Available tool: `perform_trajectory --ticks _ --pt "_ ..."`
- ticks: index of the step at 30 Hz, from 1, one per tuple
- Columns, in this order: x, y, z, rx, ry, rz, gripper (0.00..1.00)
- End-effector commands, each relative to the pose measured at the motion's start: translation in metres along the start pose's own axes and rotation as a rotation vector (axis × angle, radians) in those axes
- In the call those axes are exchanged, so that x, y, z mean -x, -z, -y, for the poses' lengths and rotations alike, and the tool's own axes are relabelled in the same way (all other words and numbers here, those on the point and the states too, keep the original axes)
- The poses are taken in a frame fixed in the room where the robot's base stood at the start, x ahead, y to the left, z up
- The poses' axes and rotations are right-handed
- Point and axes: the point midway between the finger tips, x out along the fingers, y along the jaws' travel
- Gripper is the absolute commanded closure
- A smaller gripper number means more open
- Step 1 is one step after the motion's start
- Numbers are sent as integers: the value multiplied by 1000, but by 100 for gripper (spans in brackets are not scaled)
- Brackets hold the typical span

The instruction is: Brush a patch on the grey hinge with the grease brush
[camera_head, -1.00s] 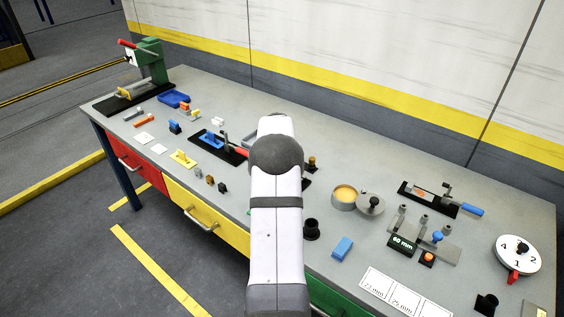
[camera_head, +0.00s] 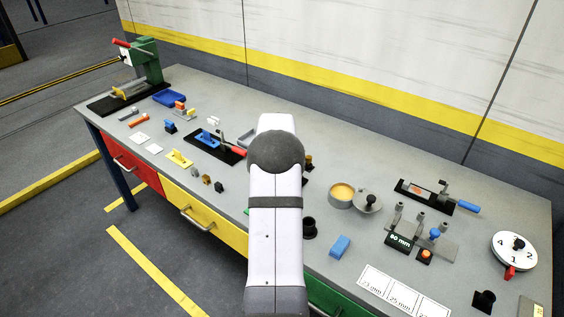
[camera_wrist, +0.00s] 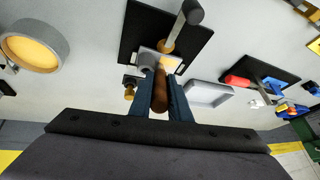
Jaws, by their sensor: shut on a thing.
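In the wrist view my gripper (camera_wrist: 161,98) is shut on the brown handle of the grease brush (camera_wrist: 160,92). The brush points away from me, its far end over a light grey plate (camera_wrist: 147,58) that I take for the grey hinge. The plate lies on a black base (camera_wrist: 133,32) with an upright handle (camera_wrist: 181,25). A yellowish spot (camera_wrist: 173,62) shows by the brush end; I cannot tell whether it is bristles or grease. In the head view my arm hides the gripper, brush and most of the hinge.
A round tin of orange-yellow grease (camera_head: 342,194) stands right of my arm; it also shows in the wrist view (camera_wrist: 66,42). A grey tray (camera_wrist: 208,94) and a red-handled clamp (camera_wrist: 240,81) lie to the right in the wrist view. A small brass-coloured knob (camera_wrist: 129,93) stands close left of the gripper.

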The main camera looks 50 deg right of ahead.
Motion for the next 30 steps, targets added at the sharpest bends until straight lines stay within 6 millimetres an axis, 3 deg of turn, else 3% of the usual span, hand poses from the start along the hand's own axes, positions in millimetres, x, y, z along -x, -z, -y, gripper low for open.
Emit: perform_trajectory --ticks 2,21,30 --pt "2 -1 -7 -1 -14 13 100" --pt "54 28 7 0 -5 3 100" --pt "59 30 8 0 -4 4 100"
